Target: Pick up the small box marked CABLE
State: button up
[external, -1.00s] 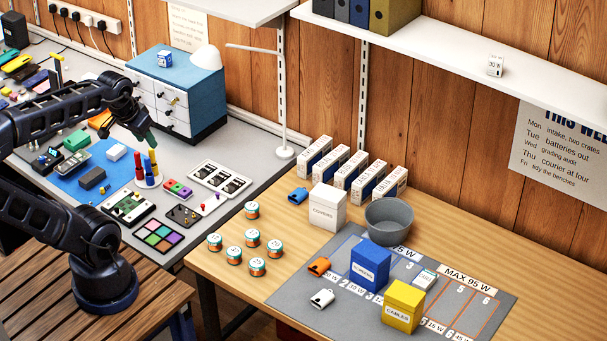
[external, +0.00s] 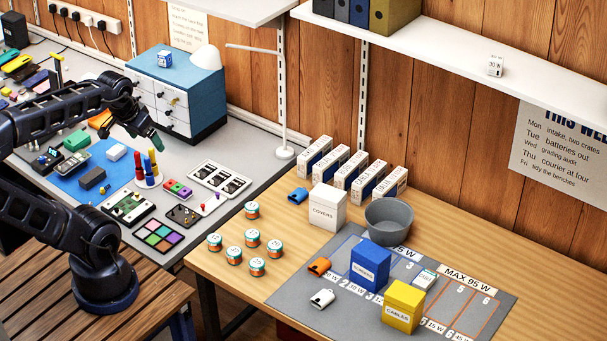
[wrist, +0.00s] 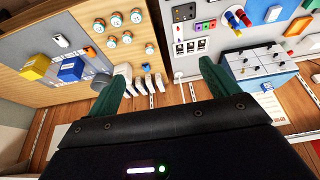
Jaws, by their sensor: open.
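My gripper (external: 157,141) is over the far bench at the left, well away from the box. In the wrist view its green fingers (wrist: 160,75) are spread apart with nothing between them.
A grey bowl (external: 389,224) and a white COVERS box (external: 327,207) stand behind the mat. Several round tins (external: 234,255) sit on the wooden table left of it. A blue drawer unit (external: 178,91) stands behind my gripper. A shelf (external: 470,60) overhangs the back.

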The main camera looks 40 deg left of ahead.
jog(key=w+d+m+g, duration=0.1)
jog(key=w+d+m, duration=0.3)
jog(key=w+d, duration=0.6)
jog(key=w+d+m, duration=0.4)
jog(key=w+d, duration=0.3)
jog(key=w, duration=0.6)
jog(key=m+g+h, duration=0.4)
jog(key=m, duration=0.6)
send_over(426, 279)
jog(key=a, duration=0.5)
notch_tip(426, 279, down, 30)
jog(key=shift+d+x, duration=0.2)
jog(key=shift+x, duration=2.55)
jog(key=shift+d+x, duration=0.2)
jog(key=shift+x, duration=2.6)
jog(key=shift+w+r, duration=0.15)
